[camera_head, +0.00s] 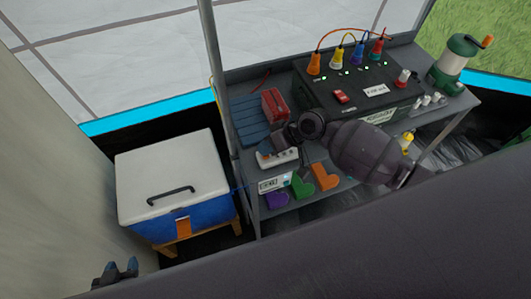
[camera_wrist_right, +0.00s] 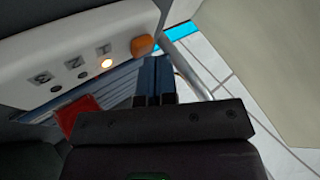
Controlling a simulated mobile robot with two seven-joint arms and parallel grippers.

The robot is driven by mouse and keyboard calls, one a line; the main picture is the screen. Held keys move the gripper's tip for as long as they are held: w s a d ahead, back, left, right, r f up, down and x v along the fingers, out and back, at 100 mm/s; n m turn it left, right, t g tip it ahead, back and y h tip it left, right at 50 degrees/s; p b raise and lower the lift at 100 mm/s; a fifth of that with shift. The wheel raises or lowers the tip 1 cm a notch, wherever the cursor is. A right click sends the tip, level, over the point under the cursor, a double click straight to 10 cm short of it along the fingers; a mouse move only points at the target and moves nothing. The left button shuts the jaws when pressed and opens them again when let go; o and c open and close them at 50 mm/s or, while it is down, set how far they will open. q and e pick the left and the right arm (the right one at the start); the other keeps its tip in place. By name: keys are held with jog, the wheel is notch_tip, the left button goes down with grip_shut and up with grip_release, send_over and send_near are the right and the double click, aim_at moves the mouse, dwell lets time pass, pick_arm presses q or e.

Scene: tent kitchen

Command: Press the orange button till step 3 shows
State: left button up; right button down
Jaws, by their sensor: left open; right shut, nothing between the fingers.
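A white control box (camera_head: 284,158) lies on the shelf unit in the head view, partly behind my right arm. In the right wrist view the white box (camera_wrist_right: 70,40) fills the upper left, with an orange button (camera_wrist_right: 142,46) at its end. Beside the button is a row of lamps. The lamp (camera_wrist_right: 106,63) nearest the button glows; the other two are dark. My left gripper (camera_head: 116,270) is open, far from the box.
A black power box (camera_head: 350,92) with coloured plugs stands behind the control box. A red block (camera_head: 274,105) and blue slatted piece (camera_head: 250,118) lie left of it. Purple, green and orange pieces (camera_head: 325,177) lie in front. A white-lidded cooler (camera_head: 170,170) stands left.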

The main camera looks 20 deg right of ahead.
jog(key=shift+r+p, duration=0.4)
jog(key=shift+r, duration=0.3)
pick_arm(q)
jog(key=shift+w+r, duration=0.25)
jog(key=shift+r, duration=0.45)
pick_arm(e)
notch_tip(320, 180, up, 2)
jog(key=shift+p, duration=0.75)
notch_tip(320, 180, up, 3)
jog(key=shift+f+p, duration=0.15)
jog(key=shift+p, duration=0.95)
jog(key=shift+r, duration=0.2)
pick_arm(q)
jog(key=shift+t, duration=0.3)
jog(key=r, duration=0.5)
jog(key=shift+w, duration=0.25)
pick_arm(e)
jog(key=shift+f, duration=0.1)
pick_arm(q)
jog(key=shift+w, duration=0.15)
jog(key=shift+s+f, duration=0.15)
jog(key=shift+s, duration=0.15)
